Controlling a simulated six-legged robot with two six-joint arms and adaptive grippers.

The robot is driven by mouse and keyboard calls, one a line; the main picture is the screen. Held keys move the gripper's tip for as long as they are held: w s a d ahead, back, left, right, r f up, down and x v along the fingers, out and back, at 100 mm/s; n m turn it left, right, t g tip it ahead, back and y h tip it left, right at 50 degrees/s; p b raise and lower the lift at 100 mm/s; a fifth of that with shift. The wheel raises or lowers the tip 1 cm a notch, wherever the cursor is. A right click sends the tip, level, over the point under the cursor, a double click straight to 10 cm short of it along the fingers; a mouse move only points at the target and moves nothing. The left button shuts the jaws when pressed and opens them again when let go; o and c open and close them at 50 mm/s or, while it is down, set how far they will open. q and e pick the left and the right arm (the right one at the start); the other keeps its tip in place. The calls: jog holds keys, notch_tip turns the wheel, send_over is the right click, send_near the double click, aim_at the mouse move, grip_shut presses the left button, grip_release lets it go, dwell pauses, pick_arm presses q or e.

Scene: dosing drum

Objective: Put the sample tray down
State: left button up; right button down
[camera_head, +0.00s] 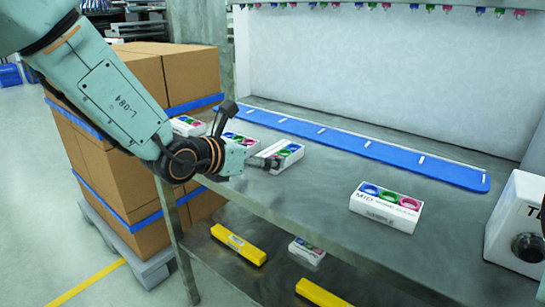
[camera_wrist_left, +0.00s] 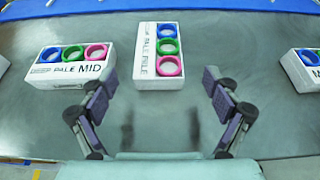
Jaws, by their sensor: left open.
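Several white sample trays with blue, green and pink rings lie on the grey bench. My left gripper (camera_head: 248,138) is open and empty, low over the bench. One tray (camera_wrist_left: 158,50) lies straight ahead of its fingers in the left wrist view; the fingertips (camera_wrist_left: 160,77) are on either side of its near end, with a gap to each side. A tray marked PALE MID (camera_wrist_left: 70,68) lies to its left, and another tray (camera_wrist_left: 306,68) is cut off at the right edge. In the head view a MID tray (camera_head: 387,208) lies apart, further right. My right gripper is not in view.
A long blue strip (camera_head: 350,147) runs along the back of the bench. A white box (camera_head: 515,225) stands at the right. Cardboard boxes (camera_head: 190,75) are stacked at the left. Yellow boxes (camera_head: 238,244) and a tray (camera_head: 306,251) lie on the lower shelf. The bench between is bare.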

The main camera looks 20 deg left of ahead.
aim_at(274, 154)
pick_arm(q)
jog(key=shift+w+d+f, duration=0.25)
jog(key=shift+w, duration=0.1)
jog(key=x, duration=0.3)
jog(key=b+x, duration=0.1)
jog(key=x, duration=0.2)
jog(key=shift+w+a+f, duration=0.1)
jog(key=shift+w+f, duration=0.05)
jog(key=shift+w, duration=0.3)
